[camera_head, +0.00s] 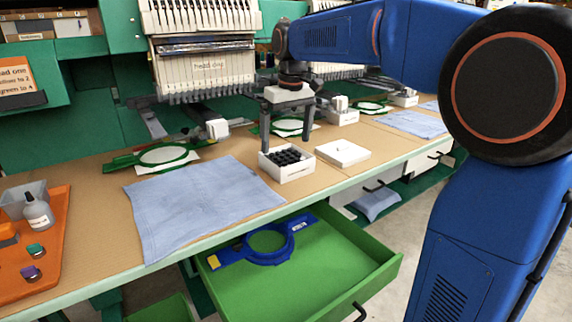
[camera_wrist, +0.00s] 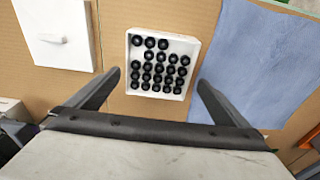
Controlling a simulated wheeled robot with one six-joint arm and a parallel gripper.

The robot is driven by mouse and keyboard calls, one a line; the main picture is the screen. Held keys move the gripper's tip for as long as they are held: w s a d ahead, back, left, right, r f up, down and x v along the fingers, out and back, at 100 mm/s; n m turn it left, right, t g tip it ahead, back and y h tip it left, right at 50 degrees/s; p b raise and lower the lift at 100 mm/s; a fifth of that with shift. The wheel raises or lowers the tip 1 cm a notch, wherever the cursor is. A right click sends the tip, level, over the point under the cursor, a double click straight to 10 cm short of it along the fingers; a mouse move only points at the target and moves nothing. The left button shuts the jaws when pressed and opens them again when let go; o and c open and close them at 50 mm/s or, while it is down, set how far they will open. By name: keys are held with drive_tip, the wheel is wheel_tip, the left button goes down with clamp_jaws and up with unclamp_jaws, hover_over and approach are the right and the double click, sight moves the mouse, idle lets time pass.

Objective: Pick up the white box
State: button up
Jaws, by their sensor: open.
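The open white box (camera_head: 297,174) stands upright on the tan worktop near its front edge. Black round pieces fill most of it in rows. It also shows in the wrist view (camera_wrist: 184,45), with a bare patch at its upper right. My gripper (camera_head: 287,143) is open and points down over the box. In the wrist view its fingers (camera_wrist: 159,78) lie to the left and right of the box, with nothing between them in their grip. How far the fingertips are above the worktop is hard to tell.
A flat white lid-like piece with a small knob (camera_head: 343,153) lies right of the box. A blue cloth (camera_head: 200,198) lies to its left. Below, an open green drawer (camera_head: 335,268) holds a blue hoop (camera_head: 290,240). Embroidery machine heads (camera_head: 203,68) stand behind. An orange tray (camera_head: 58,205) is at left.

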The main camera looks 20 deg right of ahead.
sight(286, 157)
drive_tip(key=shift+w+f, duration=0.2)
drive_tip(key=shift+f, duration=3)
drive_tip(key=c, duration=1)
drive_tip(key=shift+c, duration=0.4)
drive_tip(key=shift+r, duration=0.2)
